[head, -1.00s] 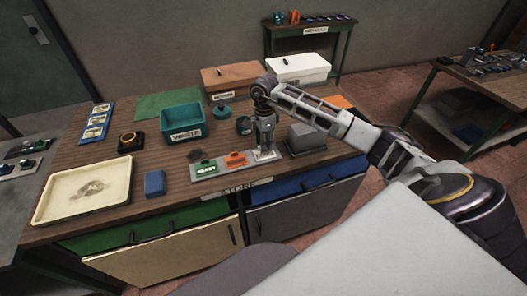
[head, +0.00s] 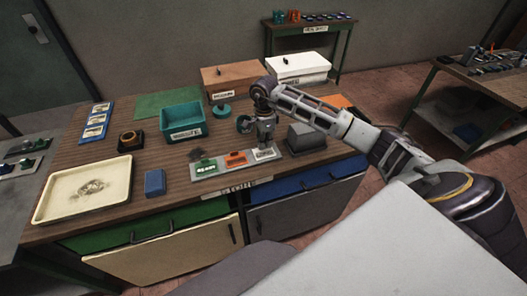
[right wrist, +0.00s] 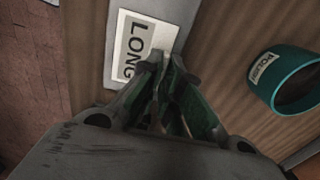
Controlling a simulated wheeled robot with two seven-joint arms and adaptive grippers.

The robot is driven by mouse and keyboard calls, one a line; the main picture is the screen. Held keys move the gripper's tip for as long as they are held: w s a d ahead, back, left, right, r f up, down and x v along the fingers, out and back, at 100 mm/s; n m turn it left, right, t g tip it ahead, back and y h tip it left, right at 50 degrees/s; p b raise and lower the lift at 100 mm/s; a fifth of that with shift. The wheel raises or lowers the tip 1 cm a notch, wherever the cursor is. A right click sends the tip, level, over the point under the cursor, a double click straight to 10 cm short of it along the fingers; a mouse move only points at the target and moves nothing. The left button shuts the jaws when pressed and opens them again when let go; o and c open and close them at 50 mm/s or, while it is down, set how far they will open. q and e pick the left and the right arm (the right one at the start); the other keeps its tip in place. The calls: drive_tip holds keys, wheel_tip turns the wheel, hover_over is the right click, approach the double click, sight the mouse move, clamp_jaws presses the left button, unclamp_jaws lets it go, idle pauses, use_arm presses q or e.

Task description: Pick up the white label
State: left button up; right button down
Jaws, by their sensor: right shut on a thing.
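The white label (head: 265,154) lies at the right end of a grey strip (head: 210,172), beside a green piece and an orange piece. In the right wrist view the white label (right wrist: 140,45) shows the word LONG. My right gripper (head: 265,146) points down over it. In the right wrist view my right gripper (right wrist: 163,62) has its fingertips together at the label's edge, shut on it. The fingers hide the part they grip. The label still appears at strip level. My left gripper is not in view.
A grey block (head: 306,138) stands close right of the gripper. A teal bin (head: 183,124), cream tray (head: 83,190) and blue block (head: 155,182) are further left.

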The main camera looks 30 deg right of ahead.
drive_tip(key=shift+r, duration=0.2)
drive_tip(key=shift+r, duration=0.55)
wheel_tip(320, 180, up, 7)
drive_tip(key=shift+r+b, duration=0.1)
drive_tip(key=shift+b, duration=0.45)
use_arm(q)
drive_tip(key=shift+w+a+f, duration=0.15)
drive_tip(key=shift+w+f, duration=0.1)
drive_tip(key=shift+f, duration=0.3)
use_arm(e)
drive_tip(key=shift+r, duration=0.8)
